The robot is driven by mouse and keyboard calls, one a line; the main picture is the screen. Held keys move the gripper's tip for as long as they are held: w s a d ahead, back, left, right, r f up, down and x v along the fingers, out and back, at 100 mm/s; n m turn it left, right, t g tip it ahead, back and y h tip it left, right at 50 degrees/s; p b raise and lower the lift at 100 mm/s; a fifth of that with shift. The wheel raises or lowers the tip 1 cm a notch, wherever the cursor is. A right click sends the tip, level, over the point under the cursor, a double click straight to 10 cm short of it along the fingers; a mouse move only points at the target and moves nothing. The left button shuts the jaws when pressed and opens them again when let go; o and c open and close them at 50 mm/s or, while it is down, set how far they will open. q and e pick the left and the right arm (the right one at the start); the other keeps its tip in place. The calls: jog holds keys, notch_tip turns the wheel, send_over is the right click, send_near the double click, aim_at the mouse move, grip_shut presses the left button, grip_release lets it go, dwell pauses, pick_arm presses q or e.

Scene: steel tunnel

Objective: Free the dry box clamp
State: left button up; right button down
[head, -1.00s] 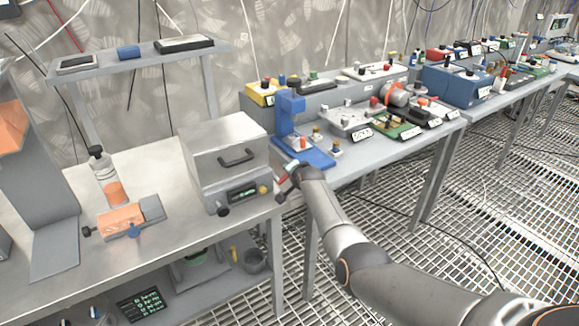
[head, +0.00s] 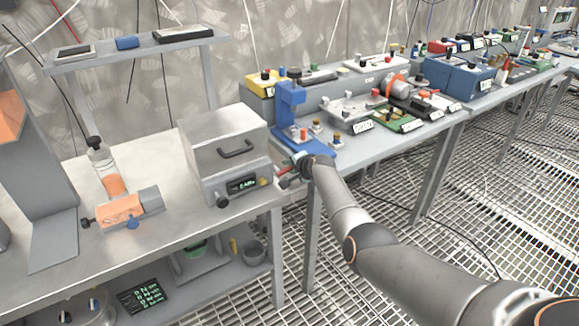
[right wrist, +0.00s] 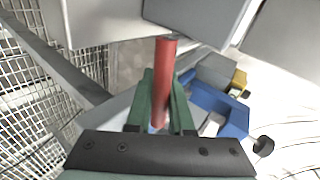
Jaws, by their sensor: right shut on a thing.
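The dry box (head: 224,152) is a grey metal box with a black front handle, standing on the near bench. It has a small lit display and knobs low on its front. My right gripper (head: 287,170) is at the box's right side, just past the bench corner. In the right wrist view its green fingers (right wrist: 162,105) are shut on a red bar-like handle (right wrist: 163,75), which I take to be the clamp handle. The bar's upper end reaches up to the grey box body (right wrist: 195,20). The clamp's other parts are hidden or too small to tell. My left gripper is not in view.
A blue stand (head: 291,112) is close behind my right gripper on the second bench, with instruments beyond. A bottle (head: 108,170) and an orange block (head: 120,212) are left of the box. Grating floor (head: 450,240) lies open at the right.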

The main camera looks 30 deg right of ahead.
jog(key=c, duration=1.1)
grip_release()
jog(key=p+v, duration=0.2)
jog(key=p, duration=0.1)
jog(key=shift+s+r, duration=0.25)
jog(key=shift+r, duration=0.1)
jog(key=shift+p+v, duration=1.6)
jog(key=shift+v, duration=3.25)
jog(key=shift+s+f, duration=0.15)
jog(key=shift+f, duration=0.1)
